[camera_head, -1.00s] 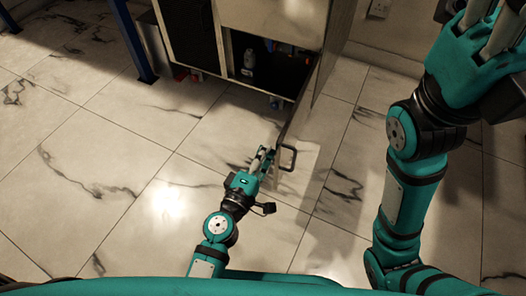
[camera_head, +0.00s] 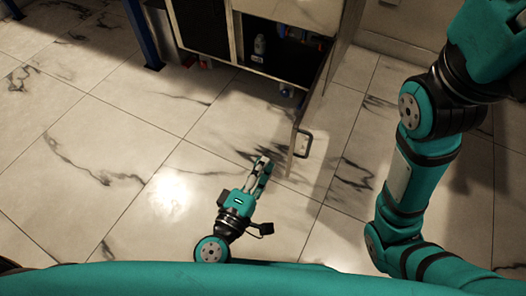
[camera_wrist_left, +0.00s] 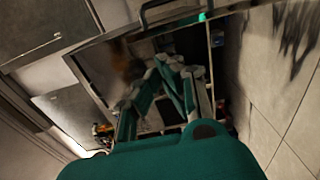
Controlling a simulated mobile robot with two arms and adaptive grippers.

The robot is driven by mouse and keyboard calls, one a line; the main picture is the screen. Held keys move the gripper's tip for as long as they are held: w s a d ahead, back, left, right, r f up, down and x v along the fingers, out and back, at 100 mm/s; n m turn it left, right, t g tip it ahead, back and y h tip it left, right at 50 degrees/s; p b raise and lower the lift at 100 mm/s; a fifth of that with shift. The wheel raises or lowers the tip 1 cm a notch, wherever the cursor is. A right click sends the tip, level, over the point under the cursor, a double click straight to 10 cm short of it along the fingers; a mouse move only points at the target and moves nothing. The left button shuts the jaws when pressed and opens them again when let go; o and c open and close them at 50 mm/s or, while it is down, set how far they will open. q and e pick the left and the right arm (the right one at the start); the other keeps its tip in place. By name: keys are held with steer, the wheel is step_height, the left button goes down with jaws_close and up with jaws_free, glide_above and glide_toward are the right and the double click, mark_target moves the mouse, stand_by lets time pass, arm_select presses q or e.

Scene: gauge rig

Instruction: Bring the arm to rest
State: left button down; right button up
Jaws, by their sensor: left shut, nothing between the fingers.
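My left gripper (camera_head: 263,165) is low in the middle of the head view, above the marble floor and left of the open cabinet door. Its fingers look close together with nothing between them. In the left wrist view the fingers (camera_wrist_left: 175,68) point at the dark open cabinet. The gripper is apart from the door handle (camera_head: 304,143) in the head view. My right arm (camera_head: 425,150) rises along the right side of the head view; its gripper is outside the frame.
The cabinet (camera_head: 244,45) stands at the top of the head view, its door (camera_head: 315,105) swung open. A pale bottle (camera_head: 260,46) stands inside. A blue post (camera_head: 143,35) is at upper left. Bare floor (camera_head: 90,130) lies to the left.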

arm_select(q)
steer(key=shift+s, duration=0.3)
